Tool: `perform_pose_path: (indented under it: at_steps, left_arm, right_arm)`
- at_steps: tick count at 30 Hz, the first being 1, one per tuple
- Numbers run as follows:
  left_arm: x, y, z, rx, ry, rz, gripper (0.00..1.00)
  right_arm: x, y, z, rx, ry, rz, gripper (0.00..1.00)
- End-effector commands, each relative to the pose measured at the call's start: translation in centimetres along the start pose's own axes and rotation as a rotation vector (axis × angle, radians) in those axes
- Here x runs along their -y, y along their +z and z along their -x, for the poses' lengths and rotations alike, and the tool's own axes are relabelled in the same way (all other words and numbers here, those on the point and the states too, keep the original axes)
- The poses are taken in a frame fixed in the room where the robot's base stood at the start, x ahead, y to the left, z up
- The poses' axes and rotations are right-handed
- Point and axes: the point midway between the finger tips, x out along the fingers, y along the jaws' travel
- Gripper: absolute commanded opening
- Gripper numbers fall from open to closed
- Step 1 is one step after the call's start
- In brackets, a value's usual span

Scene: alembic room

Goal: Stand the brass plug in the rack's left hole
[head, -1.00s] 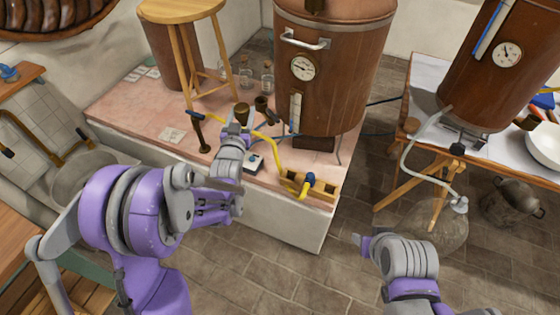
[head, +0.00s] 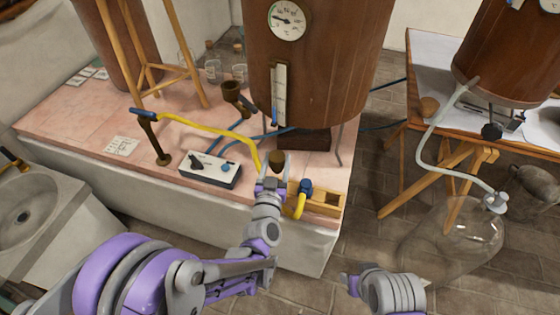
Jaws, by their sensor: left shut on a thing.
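My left gripper (head: 273,178) is shut on the brass plug (head: 276,160), a dark brown piece whose top shows above the fingers. The wooden rack (head: 327,207) sits at the front right corner of the pink counter. The gripper and plug are at the rack's left end in the picture. The rack's left hole is hidden, and I cannot tell whether the plug is above it or touching the rack. A blue fitting (head: 305,186) with a yellow hose end stands at the rack's middle. My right gripper (head: 350,283) is low, away from the counter; its fingers are unclear.
A yellow hose (head: 205,131) runs from a dark stand (head: 154,140) toward the rack. A switch box (head: 211,170) lies left of my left gripper. A large copper vessel (head: 310,70) stands close behind. A glass carboy (head: 455,240) stands on the floor at right.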

Motion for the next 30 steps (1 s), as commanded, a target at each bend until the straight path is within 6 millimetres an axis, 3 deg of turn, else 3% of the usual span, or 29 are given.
perform_pose_path:
  at_steps: [8, 21, 30]
  left_arm:
    - [-0.4, 1.3, 0.1, 0.001, 0.002, -0.001, 0.0]
    - [-0.3, 5.2, 0.0, 0.001, 0.002, 0.0, 0.0]
    - [-0.3, 5.4, 0.1, 0.0, 0.002, 0.0, 0.0]
  right_arm:
    - [0.0, 0.3, -1.2, 0.004, 0.0, 0.0, 0.5]
    - [0.0, 1.2, -4.4, 0.013, 0.0, 0.0, 0.5]
    - [0.0, 1.2, -4.5, 0.014, 0.0, 0.0, 0.5]
